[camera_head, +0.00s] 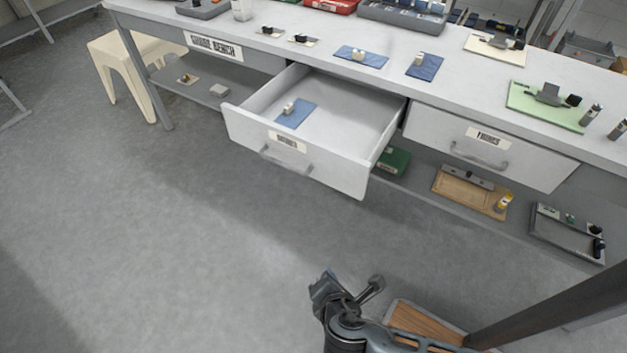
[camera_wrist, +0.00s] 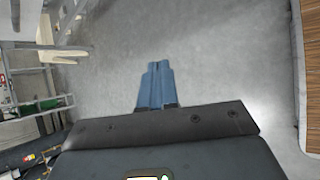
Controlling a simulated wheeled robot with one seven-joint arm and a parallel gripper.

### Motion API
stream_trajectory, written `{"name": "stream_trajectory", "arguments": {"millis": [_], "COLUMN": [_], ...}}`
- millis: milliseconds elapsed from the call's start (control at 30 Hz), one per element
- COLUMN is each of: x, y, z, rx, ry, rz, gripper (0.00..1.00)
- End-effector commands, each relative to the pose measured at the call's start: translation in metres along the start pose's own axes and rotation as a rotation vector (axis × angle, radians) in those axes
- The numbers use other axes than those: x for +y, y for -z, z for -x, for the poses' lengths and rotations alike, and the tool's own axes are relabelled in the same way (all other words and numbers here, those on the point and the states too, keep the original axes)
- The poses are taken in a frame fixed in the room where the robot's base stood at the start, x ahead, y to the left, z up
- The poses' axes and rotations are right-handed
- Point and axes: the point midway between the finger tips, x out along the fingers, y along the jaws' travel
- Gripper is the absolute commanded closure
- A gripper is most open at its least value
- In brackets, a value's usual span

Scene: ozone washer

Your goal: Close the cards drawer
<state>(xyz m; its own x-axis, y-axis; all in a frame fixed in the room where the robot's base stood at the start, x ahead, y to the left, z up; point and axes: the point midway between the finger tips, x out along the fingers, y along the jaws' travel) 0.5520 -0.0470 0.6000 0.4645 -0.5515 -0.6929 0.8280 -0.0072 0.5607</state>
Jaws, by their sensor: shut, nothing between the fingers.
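The open drawer (camera_head: 340,115) is white and juts out from under the bench. Its label (camera_head: 287,139) is too small to read surely, and a grey bar handle (camera_head: 286,161) is on its front. A blue mat with a small pale item (camera_head: 290,108) lies inside it. My gripper (camera_head: 322,283) is at the bottom of the head view, over bare floor, well apart from the drawer front. In the wrist view its blue fingers (camera_wrist: 158,84) are together and empty, with grey floor beyond. The drawer is not clearly visible in the wrist view.
A second drawer (camera_head: 490,145), labelled THINGS or similar, is shut to the right. The bench top (camera_head: 300,50) bears several mats and devices. A lower shelf (camera_head: 415,192) holds trays. A cream stool (camera_head: 125,70) stands at left. The floor before the open drawer is clear.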

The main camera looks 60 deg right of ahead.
Motion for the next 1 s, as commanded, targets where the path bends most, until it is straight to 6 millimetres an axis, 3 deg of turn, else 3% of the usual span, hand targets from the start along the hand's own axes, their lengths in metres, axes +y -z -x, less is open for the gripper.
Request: {"name": "stream_trajectory", "arguments": {"millis": [33,200,333,500,733,1000], "x": [0.013,0.061,0.106,0.150,0.171,0.172], "y": [0.005,-0.003,-0.010,-0.016,-0.020,-0.050], "z": [-0.016,-0.041,-0.040,-0.023,-0.009,-0.028], "rx": [-0.074,-0.374,-0.605,-0.835,-0.949,-0.952], "ry": [0.002,0.052,0.113,0.200,0.257,0.261], "rz": [0.076,0.329,0.462,0.545,0.565,0.565], "gripper": [1.00,1.00,1.00,1.00,1.00,1.00]}}
